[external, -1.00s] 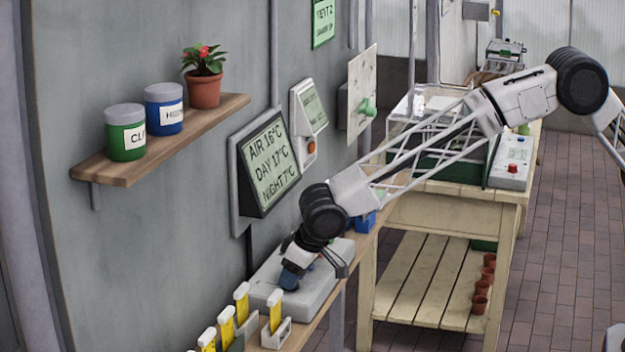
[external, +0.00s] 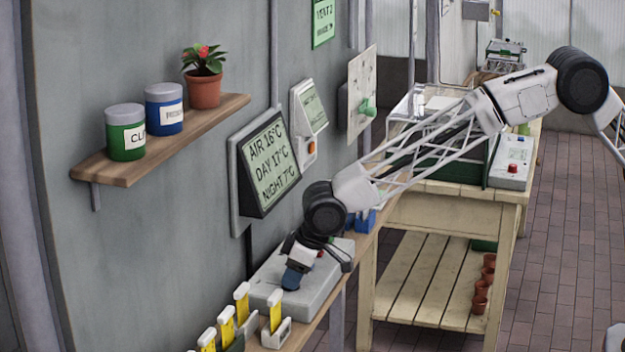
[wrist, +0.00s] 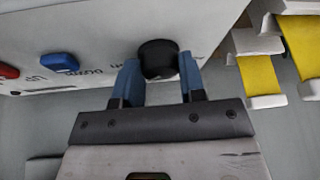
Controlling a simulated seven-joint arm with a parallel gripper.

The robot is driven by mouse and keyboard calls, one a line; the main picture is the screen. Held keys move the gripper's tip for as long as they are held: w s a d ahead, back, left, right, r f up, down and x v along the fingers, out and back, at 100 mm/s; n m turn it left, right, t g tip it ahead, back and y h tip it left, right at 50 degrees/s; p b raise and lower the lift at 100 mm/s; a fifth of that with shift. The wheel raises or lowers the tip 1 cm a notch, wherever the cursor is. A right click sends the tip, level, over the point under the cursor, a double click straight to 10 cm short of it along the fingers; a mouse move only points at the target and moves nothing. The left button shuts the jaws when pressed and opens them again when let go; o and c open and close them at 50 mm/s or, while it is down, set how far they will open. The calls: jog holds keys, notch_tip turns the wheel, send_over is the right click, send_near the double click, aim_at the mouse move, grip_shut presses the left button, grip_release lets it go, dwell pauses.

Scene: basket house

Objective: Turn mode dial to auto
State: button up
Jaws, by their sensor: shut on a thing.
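The mode dial is a round black knob (wrist: 158,56) on the light grey control box; in the wrist view it sits between the blue fingers of my gripper (wrist: 160,78). My gripper is shut on it, one finger on each side. Dark lettering lies around the dial, but the dial's pointer and the word auto cannot be made out.
A blue button (wrist: 60,62) and a red button (wrist: 8,71) sit left of the dial on the box. Holders with yellow labels (external: 275,312) stand close beside the box. A display screen (external: 271,163) hangs on the wall above.

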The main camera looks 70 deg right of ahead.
jog(key=n, duration=0.2)
jog(key=n+y, duration=0.1)
jog(key=n, duration=0.1)
jog(key=shift+d+n+g+y, duration=0.15)
jog(key=shift+n+g+y, duration=0.15)
jog(key=shift+g, duration=0.1)
jog(key=n+g+y, duration=0.1)
jog(key=n, duration=0.3)
jog(key=shift+w, duration=0.15)
jog(key=n+g, duration=0.1)
jog(key=n, duration=0.3)
jog(key=shift+w+d+g+y, duration=0.1)
jog(key=shift+g+y, duration=0.3)
jog(key=shift+w+n+g, duration=0.1)
jog(key=shift+n+g, duration=0.7)
jog(key=shift+n, duration=1.3)
jog(key=o, duration=0.9)
